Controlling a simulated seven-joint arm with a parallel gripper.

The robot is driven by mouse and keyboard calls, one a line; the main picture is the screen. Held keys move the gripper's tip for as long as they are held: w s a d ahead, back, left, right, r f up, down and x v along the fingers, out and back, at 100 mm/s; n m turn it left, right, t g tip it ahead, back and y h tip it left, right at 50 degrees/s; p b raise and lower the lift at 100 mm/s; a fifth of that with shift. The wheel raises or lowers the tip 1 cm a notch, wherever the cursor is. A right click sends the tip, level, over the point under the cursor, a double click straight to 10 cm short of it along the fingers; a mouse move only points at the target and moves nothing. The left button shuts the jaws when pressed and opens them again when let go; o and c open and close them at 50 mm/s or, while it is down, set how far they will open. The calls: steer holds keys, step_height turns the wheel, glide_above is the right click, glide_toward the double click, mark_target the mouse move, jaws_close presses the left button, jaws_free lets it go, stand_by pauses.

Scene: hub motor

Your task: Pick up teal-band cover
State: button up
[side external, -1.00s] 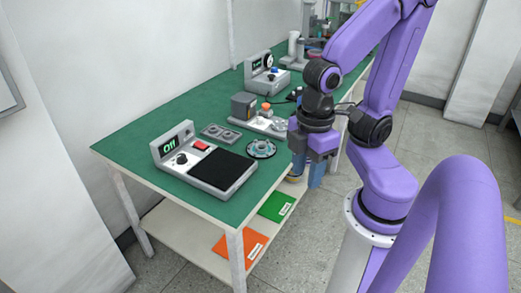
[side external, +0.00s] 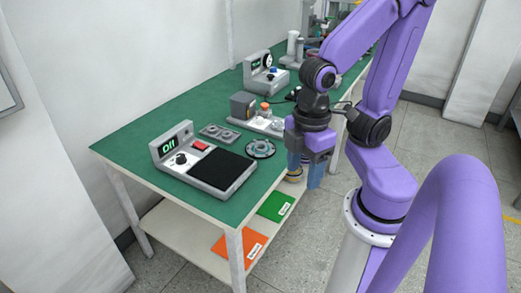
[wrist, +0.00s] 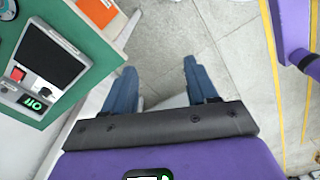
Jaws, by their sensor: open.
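A round dark disc with a paler raised middle (side external: 260,148) lies on the green table near its front edge, right of the scale. It may be the teal-band cover, but I cannot make out a teal band for sure. Part of a round dark thing (wrist: 7,8) is cut off at the top left corner of the wrist view. My gripper (side external: 306,176) hangs beyond the table's front edge, right of the disc and apart from it. In the wrist view my gripper (wrist: 158,72) is open and empty, with floor between its blue fingers.
The scale (side external: 206,168) has a black pad and red button. A grey two-well tray (side external: 220,132) lies behind it. A grey fixture (side external: 243,106) and another device (side external: 266,75) stand farther back. Orange (side external: 239,246) and green (side external: 276,206) sheets lie on the lower shelf.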

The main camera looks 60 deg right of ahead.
steer(key=w+d+n, duration=0.1)
steer(key=w+d, duration=0.1)
steer(key=w, duration=0.9)
steer(key=n, duration=0.4)
glide_above(269, 151)
step_height(269, 151, down, 7)
steer(key=f, duration=1.1)
steer(key=shift+w+a+f, duration=0.15)
steer(key=shift+a+f, duration=0.1)
steer(key=shift+f, duration=2.75)
steer(key=c, duration=0.9)
steer(key=shift+d+r, duration=0.1)
steer(key=shift+r, duration=0.1)
